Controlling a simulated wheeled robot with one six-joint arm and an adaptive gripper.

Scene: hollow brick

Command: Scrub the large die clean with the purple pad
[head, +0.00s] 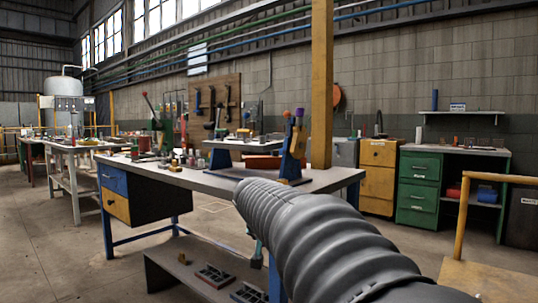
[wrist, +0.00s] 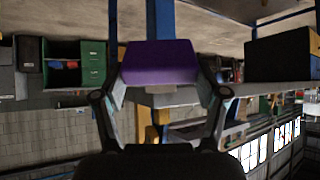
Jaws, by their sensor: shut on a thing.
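My gripper (wrist: 160,80) is shut on the purple pad (wrist: 158,62), a plain block held between both fingers in the wrist view, which looks upside down. In the head view my arm crosses the lower right, and I cannot make out the gripper or pad there. On the low shelf under the workbench lie two dark slotted blocks, one farther back (head: 214,275) and one nearer (head: 248,293). They look like dies. I cannot tell which is the large die; my arm covers the shelf's right part.
The workbench (head: 205,181) carries small jars, a raised stand and an upright blue and orange fixture (head: 294,148). A yellow post (head: 321,85) rises behind it. A green cabinet (head: 418,185) stands at right, near a yellow rail (head: 462,215). Floor at left front is clear.

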